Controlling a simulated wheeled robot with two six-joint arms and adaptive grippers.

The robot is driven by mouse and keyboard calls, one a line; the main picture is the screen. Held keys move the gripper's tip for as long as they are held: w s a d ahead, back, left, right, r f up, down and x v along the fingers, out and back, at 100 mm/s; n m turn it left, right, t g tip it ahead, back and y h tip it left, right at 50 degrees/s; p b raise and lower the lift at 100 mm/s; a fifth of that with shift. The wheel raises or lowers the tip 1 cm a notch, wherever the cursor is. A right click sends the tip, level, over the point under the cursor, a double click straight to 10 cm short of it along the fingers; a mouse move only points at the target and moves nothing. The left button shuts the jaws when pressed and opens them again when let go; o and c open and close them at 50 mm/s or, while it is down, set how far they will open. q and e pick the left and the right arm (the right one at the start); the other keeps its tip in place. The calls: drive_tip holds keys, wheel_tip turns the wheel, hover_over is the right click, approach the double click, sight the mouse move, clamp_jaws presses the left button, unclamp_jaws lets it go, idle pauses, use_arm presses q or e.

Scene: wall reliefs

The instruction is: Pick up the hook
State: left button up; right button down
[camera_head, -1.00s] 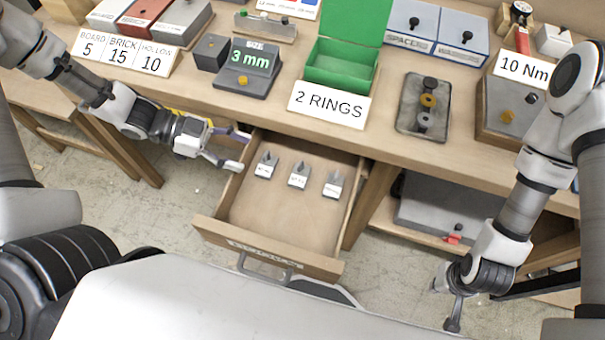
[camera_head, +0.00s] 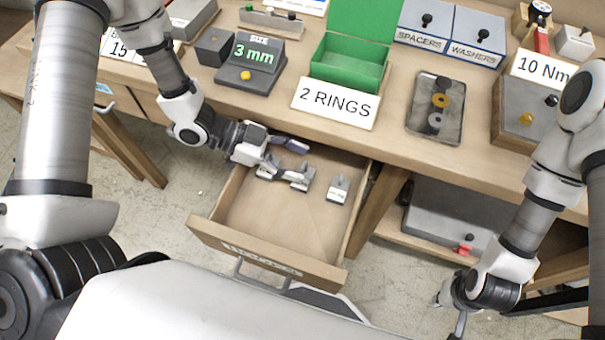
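The open drawer (camera_head: 262,228) holds a row of small dark pieces with white labels, whose writing is too small to read. I cannot tell which, if any, is the hook. The right piece (camera_head: 338,190) stands clear. The middle piece (camera_head: 299,182) and left piece (camera_head: 267,172) are partly covered by my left gripper. My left gripper (camera_head: 292,160) is open over the drawer's back left, its fingers pointing right, close to these two pieces; contact cannot be judged. My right gripper (camera_head: 460,326) hangs low at the bottom right, away from the drawer, its fingers barely visible.
The workbench above the drawer carries a green open box (camera_head: 345,72), a "2 RINGS" sign (camera_head: 335,105), a "3 mm" display (camera_head: 252,60), a grey tray with rings (camera_head: 436,108) and a "10 Nm" block (camera_head: 525,112). A grey case (camera_head: 445,215) lies on the shelf at right.

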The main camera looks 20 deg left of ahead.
use_arm(q)
drive_tip(key=shift+d, duration=0.1)
clamp_jaws()
